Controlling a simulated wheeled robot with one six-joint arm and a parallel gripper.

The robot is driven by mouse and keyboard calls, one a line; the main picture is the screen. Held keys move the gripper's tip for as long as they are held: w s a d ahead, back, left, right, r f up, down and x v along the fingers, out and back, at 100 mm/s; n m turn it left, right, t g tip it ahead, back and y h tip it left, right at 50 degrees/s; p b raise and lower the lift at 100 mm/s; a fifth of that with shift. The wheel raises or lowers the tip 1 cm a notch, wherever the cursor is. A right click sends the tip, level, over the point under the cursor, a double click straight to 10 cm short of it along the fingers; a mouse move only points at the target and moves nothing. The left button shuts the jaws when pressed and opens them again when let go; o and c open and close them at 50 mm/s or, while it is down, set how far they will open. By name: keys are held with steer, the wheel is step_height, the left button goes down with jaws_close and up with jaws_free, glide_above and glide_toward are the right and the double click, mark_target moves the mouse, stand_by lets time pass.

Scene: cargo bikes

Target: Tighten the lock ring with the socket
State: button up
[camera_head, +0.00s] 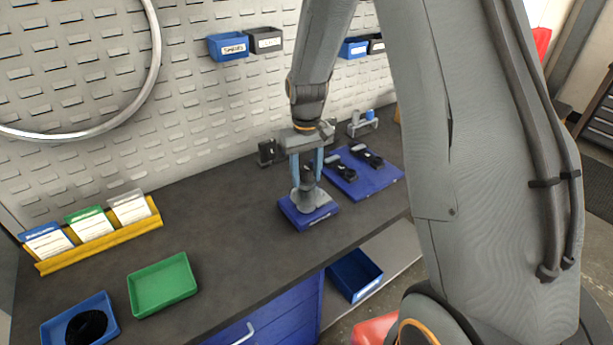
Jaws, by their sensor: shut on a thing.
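My gripper (307,180) points straight down over the workbench. Its two blue-grey fingers are closed on a small dark piece, which looks like the socket (308,170). Directly below is a grey, cone-shaped holder (313,204) on a blue base (321,216). The fingertips reach its top, and I cannot tell whether the socket touches what is inside. The lock ring is not distinguishable at this size; the fingers and holder hide that spot.
A blue mat (385,181) with black tools lies right behind the holder. A green tray (162,285) and a blue tray (60,328) with a black coil stand front left. A yellow card rack (100,243) stands at the left. The bench middle is clear.

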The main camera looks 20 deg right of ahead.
steer(key=c, duration=0.3)
steer(key=shift+m, duration=1.1)
steer(key=shift+p, duration=0.3)
steer(key=shift+r, duration=1.1)
steer(key=shift+r, duration=0.1)
